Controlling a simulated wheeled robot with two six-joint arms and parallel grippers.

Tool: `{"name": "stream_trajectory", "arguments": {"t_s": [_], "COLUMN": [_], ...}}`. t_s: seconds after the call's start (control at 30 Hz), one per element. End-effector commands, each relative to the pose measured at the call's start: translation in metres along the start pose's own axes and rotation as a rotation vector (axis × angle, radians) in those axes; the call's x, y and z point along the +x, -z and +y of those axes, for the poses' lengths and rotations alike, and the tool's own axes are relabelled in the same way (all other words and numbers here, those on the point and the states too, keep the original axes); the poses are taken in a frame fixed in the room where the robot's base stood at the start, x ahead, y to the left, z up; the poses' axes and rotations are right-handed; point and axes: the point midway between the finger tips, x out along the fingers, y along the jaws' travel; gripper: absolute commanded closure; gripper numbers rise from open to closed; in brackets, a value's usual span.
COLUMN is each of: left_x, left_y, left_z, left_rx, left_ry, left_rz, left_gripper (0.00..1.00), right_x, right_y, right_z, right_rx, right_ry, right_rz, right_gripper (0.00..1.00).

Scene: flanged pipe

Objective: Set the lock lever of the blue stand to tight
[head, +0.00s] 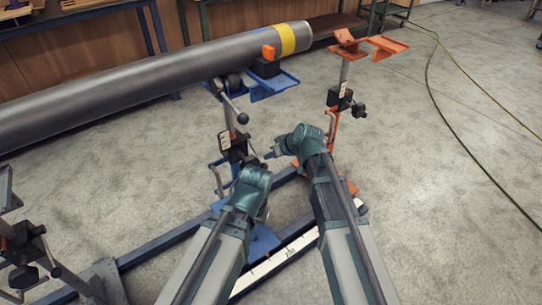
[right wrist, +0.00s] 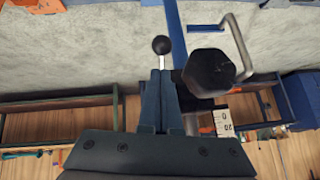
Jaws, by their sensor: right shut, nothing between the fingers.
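The blue stand (head: 236,165) stands upright under the pipe in the head view, with dark clamp parts on its post. A lever with a black ball (head: 242,118) slants down from its upper part. My right gripper (head: 268,155) is beside the post, to its right. In the right wrist view the fingers (right wrist: 161,85) are shut and empty. A bright rod with a black ball knob (right wrist: 161,45) shows at their tips; I cannot tell whether they touch. My left arm's wrist is low in the head view, and its fingers are hidden.
The grey pipe (head: 150,80) with a yellow band lies across the stand. A black hexagonal knob (right wrist: 209,72) and a bent crank handle (right wrist: 238,45) are close right of my fingers. An orange stand (head: 343,85) is to the right. Open floor (head: 450,180) lies farther right.

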Motion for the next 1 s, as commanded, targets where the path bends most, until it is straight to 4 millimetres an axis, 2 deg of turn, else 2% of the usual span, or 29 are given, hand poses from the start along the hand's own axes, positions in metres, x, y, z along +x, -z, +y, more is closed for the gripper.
{"name": "stream_trajectory", "arguments": {"t_s": [0.03,0.07,0.3,0.43,0.6,0.87,1.0], "left_x": [-0.015,-0.020,-0.057,-0.070,-0.076,-0.075,-0.093], "left_y": [-0.001,-0.001,-0.003,-0.004,-0.004,-0.004,-0.005], "left_z": [-0.001,-0.002,-0.004,-0.006,-0.006,-0.006,-0.008], "left_rx": [0.000,-0.001,-0.002,-0.002,-0.002,-0.002,-0.002], "left_ry": [-0.001,-0.002,-0.008,-0.008,-0.008,-0.008,-0.008], "left_rz": [0.000,0.000,-0.001,0.000,0.000,0.000,0.000], "left_gripper": [1.00,1.00,1.00,1.00,1.00,1.00,1.00], "right_x": [-0.011,-0.015,-0.074,-0.097,-0.107,-0.106,-0.120], "right_y": [0.010,0.013,0.000,-0.005,-0.008,-0.009,-0.007], "right_z": [-0.003,-0.005,-0.004,-0.003,-0.001,-0.001,-0.014], "right_rx": [0.000,0.000,0.004,0.003,0.001,0.001,0.006], "right_ry": [0.000,-0.001,-0.003,-0.002,-0.001,-0.001,0.003], "right_rz": [0.001,0.001,0.002,0.001,0.001,0.000,-0.039], "right_gripper": [1.00,1.00,1.00,1.00,1.00,1.00,1.00]}}
